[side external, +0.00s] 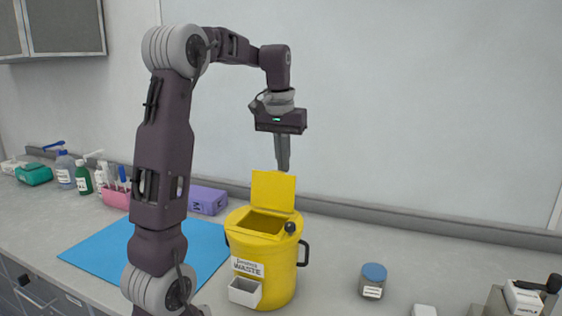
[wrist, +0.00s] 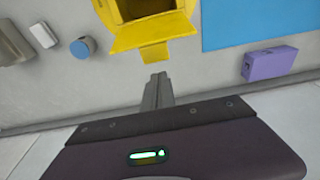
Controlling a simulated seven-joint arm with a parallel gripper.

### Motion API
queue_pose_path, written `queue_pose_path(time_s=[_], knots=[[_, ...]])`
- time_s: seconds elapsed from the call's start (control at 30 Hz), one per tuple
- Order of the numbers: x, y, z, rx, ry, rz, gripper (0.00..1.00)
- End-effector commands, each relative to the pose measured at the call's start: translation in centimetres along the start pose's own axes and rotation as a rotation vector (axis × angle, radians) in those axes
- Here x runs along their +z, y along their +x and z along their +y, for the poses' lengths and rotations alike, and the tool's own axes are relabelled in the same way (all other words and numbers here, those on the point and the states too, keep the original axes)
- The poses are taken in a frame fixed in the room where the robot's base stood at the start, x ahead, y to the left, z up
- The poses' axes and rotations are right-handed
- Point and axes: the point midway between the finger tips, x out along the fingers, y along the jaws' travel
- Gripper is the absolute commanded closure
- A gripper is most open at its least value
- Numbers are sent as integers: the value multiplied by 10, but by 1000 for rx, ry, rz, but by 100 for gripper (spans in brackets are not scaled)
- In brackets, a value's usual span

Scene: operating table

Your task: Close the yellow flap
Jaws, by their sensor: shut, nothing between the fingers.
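The yellow waste bin (side external: 262,275) stands on the counter, with its square opening showing in the top. Its yellow flap (side external: 274,190) is open, standing up and leaning back at the rear of the opening. In the wrist view the flap (wrist: 152,33) extends from the bin's dark opening towards my gripper, with a small tab at its edge. My gripper (side external: 283,168) points down just above and behind the flap's top edge. In the wrist view its fingertips (wrist: 158,77) are together and empty, close to the tab. Whether they touch it I cannot tell.
A black knob (side external: 290,228) and a side handle are on the bin, with a small white box on its front. A blue mat (side external: 150,250) and purple box (side external: 208,200) lie left. A blue-lidded jar (side external: 373,280) stands right. The wall is close behind.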

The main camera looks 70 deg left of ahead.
Motion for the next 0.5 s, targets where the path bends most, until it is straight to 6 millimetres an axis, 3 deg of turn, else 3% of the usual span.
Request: queue_pose_path(time_s=[0.17, 0.5], knots=[[13, -5, 0, 0, 0, 0, 100], [14, -5, 0, 0, 0, 1, 100]])
